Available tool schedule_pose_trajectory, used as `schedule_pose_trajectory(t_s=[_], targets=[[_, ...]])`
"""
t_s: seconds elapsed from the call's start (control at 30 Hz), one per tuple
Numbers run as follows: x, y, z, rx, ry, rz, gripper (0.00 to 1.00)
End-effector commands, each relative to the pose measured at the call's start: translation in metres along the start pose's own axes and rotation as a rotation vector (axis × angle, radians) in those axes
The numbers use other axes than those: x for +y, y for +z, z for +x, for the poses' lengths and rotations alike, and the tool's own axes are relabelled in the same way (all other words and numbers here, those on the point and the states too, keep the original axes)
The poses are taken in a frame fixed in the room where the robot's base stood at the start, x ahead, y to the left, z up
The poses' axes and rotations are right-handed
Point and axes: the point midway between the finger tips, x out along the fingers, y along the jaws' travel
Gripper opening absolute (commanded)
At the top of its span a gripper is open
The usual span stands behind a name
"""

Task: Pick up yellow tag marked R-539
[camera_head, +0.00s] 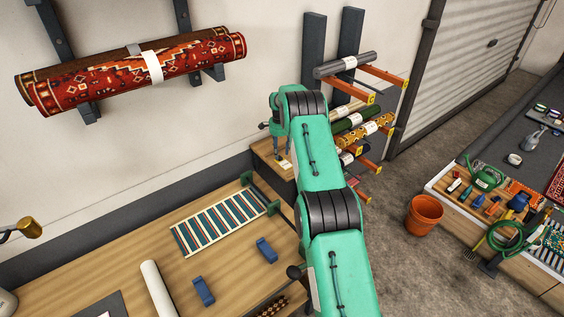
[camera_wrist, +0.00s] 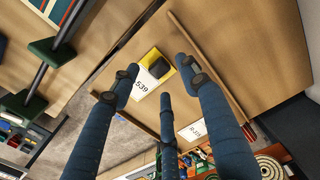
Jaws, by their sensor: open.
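The yellow tag (camera_wrist: 153,57) lies on a wooden surface in the wrist view. It has a dark block on it and a white label (camera_wrist: 141,88) on which I read "539"; any letter before that is not clear. My gripper (camera_wrist: 163,83) has its blue fingers spread around the tag's area, with nothing held between them. I cannot tell the exact height of the fingertips above the wood. In the head view my gripper (camera_head: 281,151) points down over a small wooden surface beyond the bench, and the tag is too small there to read.
A second white label (camera_wrist: 192,131) lies nearer the wood's edge, its print partly legible. A raised wooden lip (camera_wrist: 205,62) runs beside the tag. In the head view, a rack of rolled rugs (camera_head: 350,122) stands right of my gripper, and a striped rug (camera_head: 220,222) lies on the bench.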

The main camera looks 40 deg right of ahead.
Motion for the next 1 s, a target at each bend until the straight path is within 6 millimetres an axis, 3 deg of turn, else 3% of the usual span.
schedule_pose_trajectory(t_s=[0.3,0.87,1.0], targets=[[0.000,0.001,0.028,0.000,-0.001,0.000,0.45],[0.000,0.001,0.029,0.000,-0.001,0.000,0.45],[0.000,0.001,0.029,0.000,-0.001,0.000,0.19]])
